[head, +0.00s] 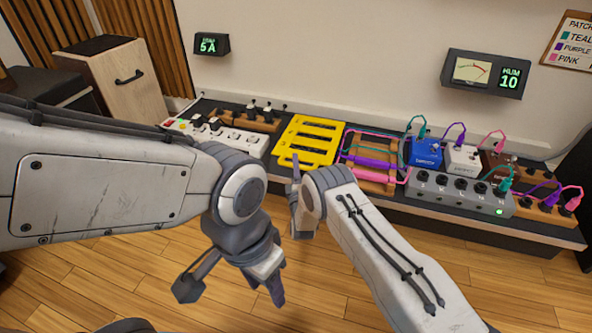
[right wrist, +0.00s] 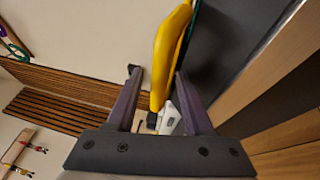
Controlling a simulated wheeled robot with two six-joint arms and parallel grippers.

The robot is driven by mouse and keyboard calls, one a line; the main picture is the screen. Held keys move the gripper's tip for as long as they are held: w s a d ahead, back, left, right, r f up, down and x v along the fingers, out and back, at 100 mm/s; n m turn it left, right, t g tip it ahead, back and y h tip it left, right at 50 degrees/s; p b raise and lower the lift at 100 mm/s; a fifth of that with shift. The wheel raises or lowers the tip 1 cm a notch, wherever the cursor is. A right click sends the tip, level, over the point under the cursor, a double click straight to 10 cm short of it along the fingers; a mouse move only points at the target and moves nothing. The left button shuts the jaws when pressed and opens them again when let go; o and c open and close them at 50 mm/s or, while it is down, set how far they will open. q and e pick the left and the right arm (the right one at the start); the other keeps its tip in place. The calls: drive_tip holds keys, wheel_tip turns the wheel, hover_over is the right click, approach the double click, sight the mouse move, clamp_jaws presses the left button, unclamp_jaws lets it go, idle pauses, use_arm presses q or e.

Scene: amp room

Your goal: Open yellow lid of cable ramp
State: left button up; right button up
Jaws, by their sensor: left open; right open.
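The yellow lid (head: 311,141) of the cable ramp, with several dark slots, lies on the dark low platform against the wall. It looks shut in the head view. My right gripper (head: 298,198) is open just in front of the lid's near edge. In the right wrist view the edge of the yellow lid (right wrist: 168,50) shows between the two open fingers (right wrist: 157,76); I cannot tell whether either finger touches it. My left gripper (head: 232,287) is open and empty, pointing down over the floor, away from the ramp. What lies under the lid is hidden.
Left of the lid is a white power strip (head: 222,137) with plugs. Right of it is a wooden rack (head: 369,178) with pink, purple and teal cables, then pedals (head: 427,152) and a grey box (head: 455,194). The wooden floor (head: 130,285) in front is clear.

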drive_tip(key=shift+c, duration=0.4)
clamp_jaws()
idle(1.1)
